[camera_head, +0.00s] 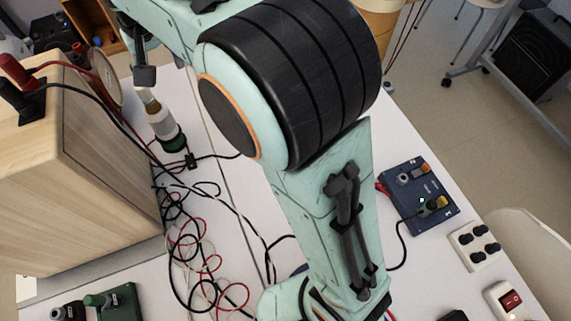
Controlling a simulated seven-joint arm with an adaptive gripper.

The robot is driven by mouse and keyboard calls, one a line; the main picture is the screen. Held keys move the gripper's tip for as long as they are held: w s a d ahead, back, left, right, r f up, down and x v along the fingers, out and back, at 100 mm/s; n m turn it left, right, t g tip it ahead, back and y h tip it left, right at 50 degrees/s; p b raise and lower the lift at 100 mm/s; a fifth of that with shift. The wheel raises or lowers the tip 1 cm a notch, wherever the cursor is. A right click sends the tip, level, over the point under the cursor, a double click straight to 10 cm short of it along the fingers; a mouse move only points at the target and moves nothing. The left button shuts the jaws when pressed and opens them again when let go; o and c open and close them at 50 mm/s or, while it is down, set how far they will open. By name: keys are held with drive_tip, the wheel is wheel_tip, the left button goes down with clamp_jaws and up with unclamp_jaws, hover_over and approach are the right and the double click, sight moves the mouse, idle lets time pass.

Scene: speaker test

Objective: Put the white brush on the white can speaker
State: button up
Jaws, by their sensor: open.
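I cannot make out a white can speaker. A small upright item with a whitish top and a dark green base (162,122) stands on the white table left of my arm; I cannot tell whether it is the white brush. My teal arm with its large black joint crosses the middle and hides much of the table. The arm runs out past the top left edge, and my gripper is not clearly seen.
A large wooden box (95,170) with red and black plugs stands at left. Tangled red, black and white cables (200,250) lie beside it. A blue board (418,190), a white socket block (474,245) and a red switch (510,300) lie at right.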

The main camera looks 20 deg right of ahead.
drive_tip(key=s+d+f+g, duration=0.1)
drive_tip(key=s+d+f, duration=0.1)
drive_tip(key=s, duration=0.7)
drive_tip(key=s+d+f+g, duration=0.1)
drive_tip(key=s+d, duration=0.4)
drive_tip(key=s, duration=0.5)
drive_tip(key=s+d+f+g, duration=0.1)
drive_tip(key=s+d+f, duration=0.2)
drive_tip(key=s, duration=0.7)
drive_tip(key=shift+s+d+f+g, duration=0.25)
drive_tip(key=shift+d+g, duration=0.15)
drive_tip(key=shift+d, duration=0.1)
